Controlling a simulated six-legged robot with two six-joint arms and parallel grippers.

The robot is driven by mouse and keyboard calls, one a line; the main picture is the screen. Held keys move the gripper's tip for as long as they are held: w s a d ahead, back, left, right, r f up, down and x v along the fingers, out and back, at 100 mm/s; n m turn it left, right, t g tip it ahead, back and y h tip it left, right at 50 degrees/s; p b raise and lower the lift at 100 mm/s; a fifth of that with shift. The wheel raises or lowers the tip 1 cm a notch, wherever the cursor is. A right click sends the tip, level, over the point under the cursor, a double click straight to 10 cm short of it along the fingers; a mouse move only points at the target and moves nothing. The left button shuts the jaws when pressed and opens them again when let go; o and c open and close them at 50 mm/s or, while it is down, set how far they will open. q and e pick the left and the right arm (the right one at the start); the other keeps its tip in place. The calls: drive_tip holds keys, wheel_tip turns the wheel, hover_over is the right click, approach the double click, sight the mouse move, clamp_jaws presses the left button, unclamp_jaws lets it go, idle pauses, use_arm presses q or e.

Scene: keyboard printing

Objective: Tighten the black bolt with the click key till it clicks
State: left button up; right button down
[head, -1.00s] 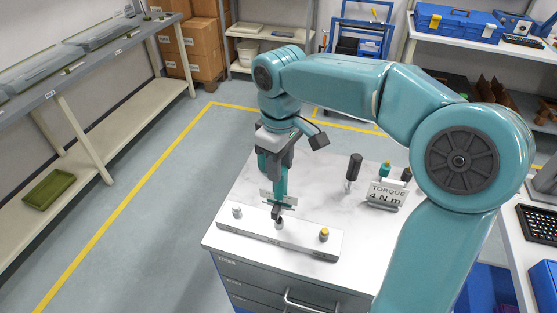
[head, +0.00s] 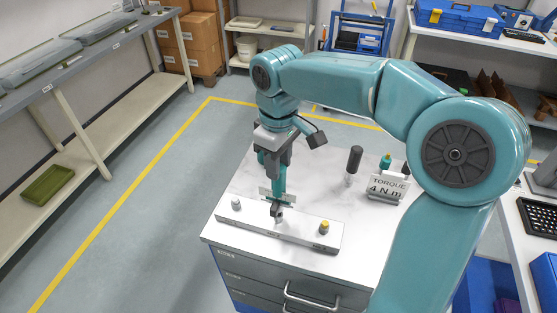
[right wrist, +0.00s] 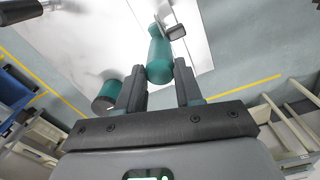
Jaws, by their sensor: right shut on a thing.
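My right gripper (head: 272,163) points down over the bench and is shut on the click key, a tool with a teal handle (head: 279,181). In the right wrist view, the teal handle (right wrist: 159,62) sits between the two dark fingers (right wrist: 160,88). The key's dark head (head: 276,209) is at the middle position of a pale bar (head: 300,240). The black bolt is not clearly visible there; the key's head covers that spot. A silver bolt (head: 236,204) stands at the bar's left end and a yellow one (head: 324,227) at its right. My left gripper is not in view.
A black-handled tool (head: 354,160) stands upright behind the bar. A sign reading TORQUE 4 N m (head: 388,187) stands to its right, with a teal handle (head: 386,161) behind it. The white cabinet top (head: 235,180) is clear around the bar's left.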

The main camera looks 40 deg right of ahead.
drive_tip(key=shift+w, duration=0.1)
drive_tip(key=shift+f, duration=0.55)
idle(0.8)
drive_tip(key=shift+f+b, duration=0.15)
drive_tip(key=shift+b, duration=0.15)
drive_tip(key=shift+p, duration=0.3)
